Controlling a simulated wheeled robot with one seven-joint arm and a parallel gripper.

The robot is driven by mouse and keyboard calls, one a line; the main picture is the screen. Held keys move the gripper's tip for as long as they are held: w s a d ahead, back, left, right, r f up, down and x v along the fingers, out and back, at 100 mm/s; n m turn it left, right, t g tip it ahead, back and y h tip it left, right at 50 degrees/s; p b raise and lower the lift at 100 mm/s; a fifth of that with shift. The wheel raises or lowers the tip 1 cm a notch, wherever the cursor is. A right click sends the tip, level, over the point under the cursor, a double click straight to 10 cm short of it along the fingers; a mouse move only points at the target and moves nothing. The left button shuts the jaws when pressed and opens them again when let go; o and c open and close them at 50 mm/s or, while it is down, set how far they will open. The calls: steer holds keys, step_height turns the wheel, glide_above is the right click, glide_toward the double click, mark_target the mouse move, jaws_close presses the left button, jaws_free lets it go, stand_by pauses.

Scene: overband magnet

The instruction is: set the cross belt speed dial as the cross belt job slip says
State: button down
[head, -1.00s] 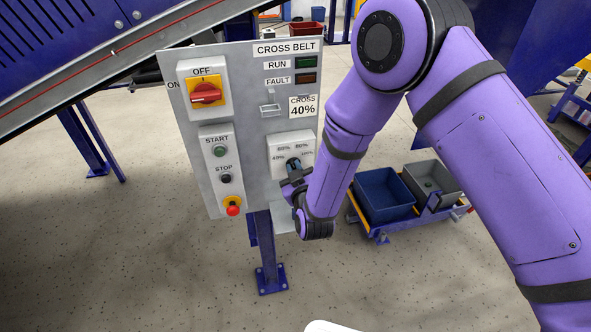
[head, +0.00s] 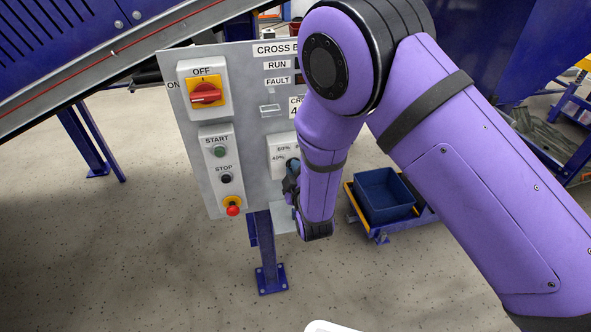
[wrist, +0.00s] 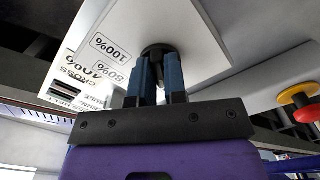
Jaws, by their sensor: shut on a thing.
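The cross belt speed dial is a black knob (wrist: 157,50) on a pale plate (head: 279,148). Marks 40% and 60% show on the plate in the head view; 80% and 100% show in the wrist view. My gripper (wrist: 160,75) is shut on the knob, one blue finger on each side. The knob's pointer is hidden, so its setting cannot be read. The job slip (head: 295,106) on the panel is mostly covered by my arm in the head view; in the wrist view it reads CROSS 40% (wrist: 84,66).
The grey panel (head: 245,115) also carries a red rotary switch (head: 206,94) at OFF, a green START button (head: 219,152), a black STOP button (head: 226,179) and a red emergency button (head: 233,210). A blue bin (head: 384,195) stands on a cart to the right.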

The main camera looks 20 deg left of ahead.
stand_by(0.3)
steer(key=c, duration=1.2)
jaws_free()
steer(key=shift+o, duration=0.2)
steer(key=v, duration=1)
steer(key=shift+s+d, duration=0.3)
